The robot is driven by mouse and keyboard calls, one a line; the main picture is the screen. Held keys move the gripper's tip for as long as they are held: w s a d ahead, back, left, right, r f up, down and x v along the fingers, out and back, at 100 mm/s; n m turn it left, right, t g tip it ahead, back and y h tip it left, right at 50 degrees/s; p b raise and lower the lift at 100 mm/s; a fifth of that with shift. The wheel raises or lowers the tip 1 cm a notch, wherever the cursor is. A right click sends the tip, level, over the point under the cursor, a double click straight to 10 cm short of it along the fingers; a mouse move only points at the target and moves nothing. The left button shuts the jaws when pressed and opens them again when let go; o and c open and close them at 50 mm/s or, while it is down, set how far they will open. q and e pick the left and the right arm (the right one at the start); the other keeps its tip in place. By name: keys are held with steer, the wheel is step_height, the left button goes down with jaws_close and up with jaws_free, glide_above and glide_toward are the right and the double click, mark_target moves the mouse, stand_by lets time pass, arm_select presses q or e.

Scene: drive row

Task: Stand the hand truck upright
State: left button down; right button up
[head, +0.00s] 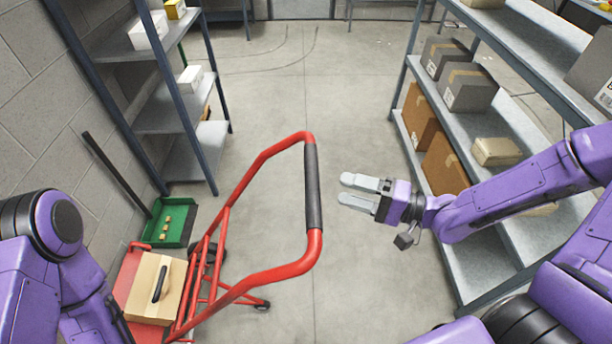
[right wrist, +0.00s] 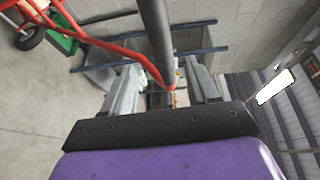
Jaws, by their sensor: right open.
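The hand truck has a red tube frame (head: 268,275) and a black grip (head: 312,186) across its handle. It stands left of centre in the head view, its handle reaching up and to the right; I cannot tell its exact tilt. A cardboard box (head: 152,288) with a dark handle-like strip lies at its red plate. My right gripper (head: 346,190) is open and empty, just right of the black grip, with its fingers pointing at it. In the right wrist view the grip (right wrist: 155,35) lines up with the gap between the fingers. My left gripper is out of view.
A shelf rack (head: 183,115) stands along the left wall, with a green dustpan (head: 175,222) on the floor below it. Another rack (head: 462,125) with several boxes stands close beside my right arm.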

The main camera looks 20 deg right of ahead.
mark_target(318, 182)
steer(key=x, duration=1)
steer(key=shift+a+r+b, duration=0.15)
steer(key=shift+a+b, duration=0.1)
steer(key=shift+b, duration=0.15)
